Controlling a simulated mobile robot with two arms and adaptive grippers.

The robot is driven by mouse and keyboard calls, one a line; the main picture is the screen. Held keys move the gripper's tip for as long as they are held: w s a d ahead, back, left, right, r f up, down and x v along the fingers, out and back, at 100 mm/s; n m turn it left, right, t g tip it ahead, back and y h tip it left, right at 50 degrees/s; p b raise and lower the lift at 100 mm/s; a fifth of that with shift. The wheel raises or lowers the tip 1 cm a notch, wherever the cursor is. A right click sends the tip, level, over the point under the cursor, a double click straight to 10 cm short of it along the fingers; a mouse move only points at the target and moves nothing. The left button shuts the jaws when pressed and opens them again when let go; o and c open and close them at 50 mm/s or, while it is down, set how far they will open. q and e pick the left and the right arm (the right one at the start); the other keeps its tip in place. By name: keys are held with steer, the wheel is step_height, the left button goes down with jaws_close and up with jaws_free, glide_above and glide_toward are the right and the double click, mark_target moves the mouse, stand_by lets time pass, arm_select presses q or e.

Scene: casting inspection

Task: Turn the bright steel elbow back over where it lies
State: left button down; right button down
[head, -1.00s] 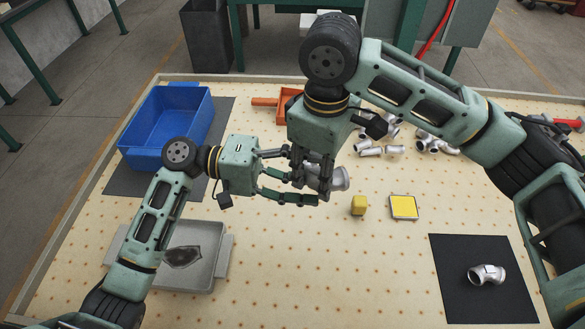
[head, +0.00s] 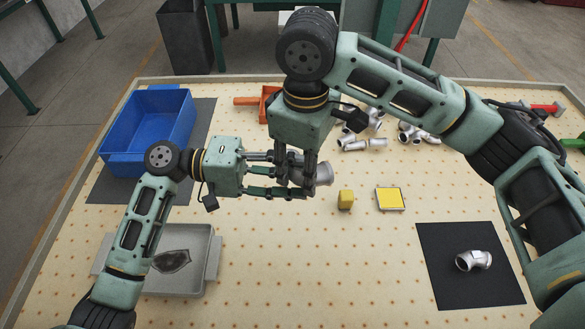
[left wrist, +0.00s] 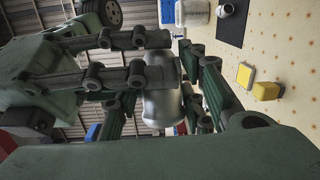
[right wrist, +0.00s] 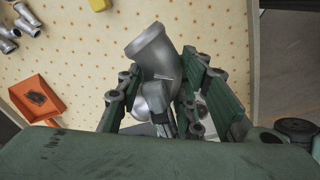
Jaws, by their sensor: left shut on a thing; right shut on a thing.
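A grey steel elbow (head: 323,175) with a flared rim is held above the middle of the table by both grippers. My left gripper (head: 288,178) is shut on it from the left, fingers level. My right gripper (head: 298,172) comes down from above and is shut on it too. The elbow also shows between the fingers in the left wrist view (left wrist: 163,115) and the right wrist view (right wrist: 152,52); the fingers hide part of its body. Another bright steel elbow (head: 474,261) lies on the black mat (head: 445,290) at the right, apart from both grippers.
A yellow block (head: 346,199) and a yellow-topped square pad (head: 390,198) lie just right of the grippers. Several fittings (head: 365,144) lie behind. A blue bin (head: 122,162), a grey tray (head: 207,284) with a dark patch, and an orange tray (right wrist: 38,98) stand around. The front middle is clear.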

steer(key=c, duration=1.1)
jaws_free()
steer(key=shift+f, duration=0.1)
